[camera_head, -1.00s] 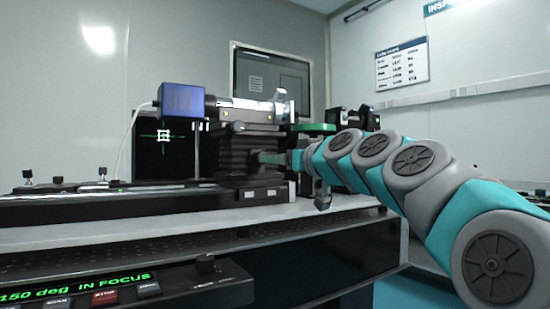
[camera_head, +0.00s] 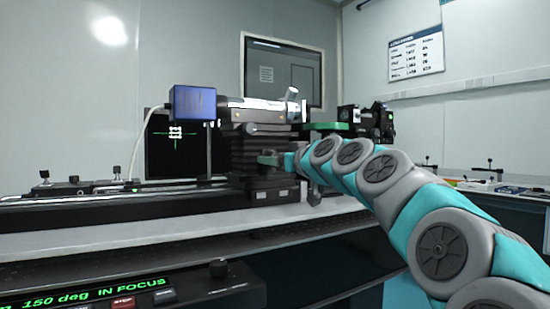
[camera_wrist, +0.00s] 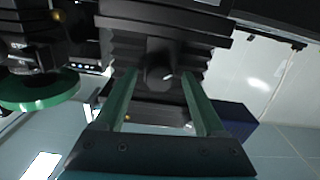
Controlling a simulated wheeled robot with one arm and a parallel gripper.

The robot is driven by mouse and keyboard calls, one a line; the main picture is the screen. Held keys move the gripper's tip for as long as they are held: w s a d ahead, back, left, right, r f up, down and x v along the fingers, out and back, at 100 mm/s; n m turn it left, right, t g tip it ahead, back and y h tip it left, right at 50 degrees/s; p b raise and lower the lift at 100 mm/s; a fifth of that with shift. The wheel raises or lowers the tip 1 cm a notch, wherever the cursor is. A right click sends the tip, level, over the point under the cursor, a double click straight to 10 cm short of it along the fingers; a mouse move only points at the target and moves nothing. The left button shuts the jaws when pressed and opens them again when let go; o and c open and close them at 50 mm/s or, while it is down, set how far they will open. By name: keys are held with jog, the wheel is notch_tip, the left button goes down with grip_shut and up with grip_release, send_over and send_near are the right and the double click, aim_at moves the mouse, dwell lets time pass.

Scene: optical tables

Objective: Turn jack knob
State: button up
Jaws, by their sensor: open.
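The jack (camera_head: 262,158) is a black bellows-sided stage under the camera and lens assembly, standing on the optical table. Its round dark knob (camera_wrist: 160,76) with a pale mark shows in the wrist view, on the jack's side facing my gripper. My gripper (camera_wrist: 158,84) is open, with one green finger on each side of the knob. Whether the fingers touch the knob cannot be told. In the head view my gripper (camera_head: 277,160) is at the right side of the jack, and the knob is hidden there.
A blue camera box (camera_head: 193,103) with a lens tube sits on the jack. A green disc (camera_wrist: 42,95) lies beside it. A monitor (camera_head: 281,72) stands behind. A front panel (camera_head: 130,292) reads "150 deg IN FOCUS".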

jog(key=shift+w+a, duration=0.3)
jog(key=shift+w, duration=0.15)
grip_shut()
dwell(0.3)
